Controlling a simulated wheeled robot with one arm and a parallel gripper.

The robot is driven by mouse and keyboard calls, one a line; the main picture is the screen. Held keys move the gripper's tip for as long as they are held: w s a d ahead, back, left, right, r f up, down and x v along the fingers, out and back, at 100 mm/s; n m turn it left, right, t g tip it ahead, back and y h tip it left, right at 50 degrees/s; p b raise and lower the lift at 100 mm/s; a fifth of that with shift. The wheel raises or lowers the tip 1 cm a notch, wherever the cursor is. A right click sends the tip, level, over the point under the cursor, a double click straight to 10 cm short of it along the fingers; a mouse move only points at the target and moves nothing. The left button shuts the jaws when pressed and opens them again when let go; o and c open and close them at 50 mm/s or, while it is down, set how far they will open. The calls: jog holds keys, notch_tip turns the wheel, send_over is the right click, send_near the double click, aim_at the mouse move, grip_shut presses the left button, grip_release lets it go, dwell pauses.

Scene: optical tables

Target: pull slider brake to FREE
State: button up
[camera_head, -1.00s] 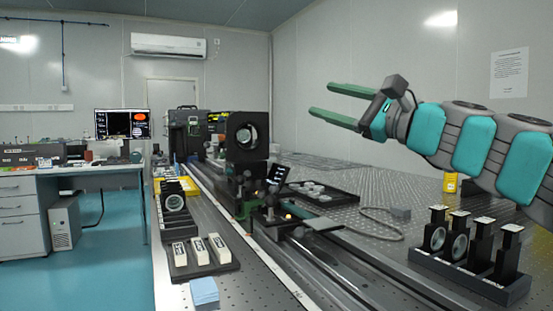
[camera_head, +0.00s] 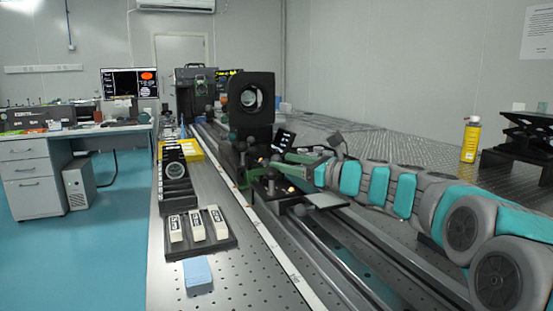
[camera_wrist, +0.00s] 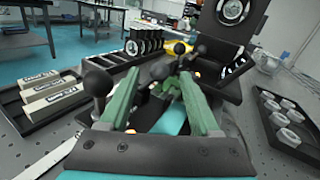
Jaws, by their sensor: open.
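My gripper (camera_head: 268,165) reaches in from the right, low over the slider on the rail (camera_head: 322,237), below the large black mount. In the wrist view my gripper (camera_wrist: 160,76) has its two green fingers apart, with dark slider parts between and beyond them. A black ball knob on a stem (camera_wrist: 98,83) stands just outside the left finger. Smaller dark knobs (camera_wrist: 161,72) show near the fingertips. I cannot tell which knob belongs to the slider brake, nor read any FREE mark. Contact with the fingers is unclear.
The tall black mount with a round optic (camera_head: 250,97) stands just behind the slider. A tray of white labelled blocks (camera_head: 201,246) and a blue block (camera_head: 198,270) are to the left. A tray of pale hexagonal parts (camera_wrist: 284,118) is at right in the wrist view.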

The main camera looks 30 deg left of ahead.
aim_at(276, 159)
jog(key=shift+w+a, duration=0.15)
jog(key=shift+a, duration=0.75)
jog(key=shift+w+a, duration=0.15)
jog(key=shift+a, duration=0.75)
jog(key=shift+c, duration=0.2)
grip_shut()
